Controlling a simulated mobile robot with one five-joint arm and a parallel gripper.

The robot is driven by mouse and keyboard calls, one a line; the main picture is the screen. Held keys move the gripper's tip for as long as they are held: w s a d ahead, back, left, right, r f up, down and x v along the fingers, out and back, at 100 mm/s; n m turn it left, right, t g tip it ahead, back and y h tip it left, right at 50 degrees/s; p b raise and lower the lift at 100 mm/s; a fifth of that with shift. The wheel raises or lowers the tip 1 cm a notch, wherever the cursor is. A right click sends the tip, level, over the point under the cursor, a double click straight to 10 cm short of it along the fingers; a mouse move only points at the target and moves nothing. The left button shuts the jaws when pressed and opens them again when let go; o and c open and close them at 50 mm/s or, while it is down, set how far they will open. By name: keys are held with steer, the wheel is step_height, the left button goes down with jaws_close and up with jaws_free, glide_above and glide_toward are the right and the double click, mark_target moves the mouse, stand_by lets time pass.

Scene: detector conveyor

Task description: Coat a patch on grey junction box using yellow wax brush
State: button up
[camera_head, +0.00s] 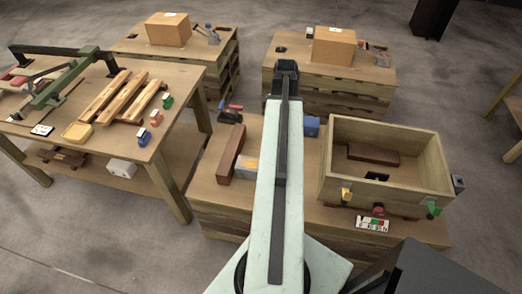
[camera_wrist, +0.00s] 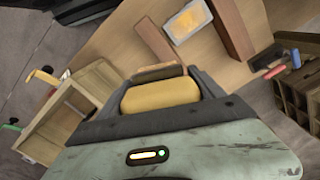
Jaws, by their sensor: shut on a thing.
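A grey box (camera_wrist: 176,23), which looks like the junction box, has a yellow patch on its upper face. It lies on the wooden bench, ahead and to the right of my gripper in the wrist view; it also shows just left of my arm in the head view (camera_head: 240,162). My gripper (camera_wrist: 160,74) is shut on a yellow block-like thing (camera_wrist: 160,96), apparently the wax brush, with a brown strip at its far end. The held thing appears apart from the grey box. My arm hides it in the head view.
A reddish-brown beam (camera_head: 230,154) lies beside the grey box. A wooden crate (camera_head: 423,197) stands right of my arm, and a blue block (camera_head: 311,126) sits between. A left table (camera_head: 180,82) holds planks and small blocks. Two pallets with cardboard boxes stand behind.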

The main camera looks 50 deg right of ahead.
steer(key=w+a+f+m+b, duration=0.1)
steer(key=w+f+b, duration=0.1)
steer(key=f+b, duration=0.6)
steer(key=w+a+f+m+b, duration=0.2)
steer(key=w+f+b, duration=0.1)
steer(key=f+b, duration=0.5)
steer(key=shift+w+a+f, duration=0.15)
steer(key=shift+w+f, duration=0.1)
steer(key=shift+f, duration=0.55)
steer(key=shift+f+b, duration=0.1)
steer(key=shift+b, duration=0.25)
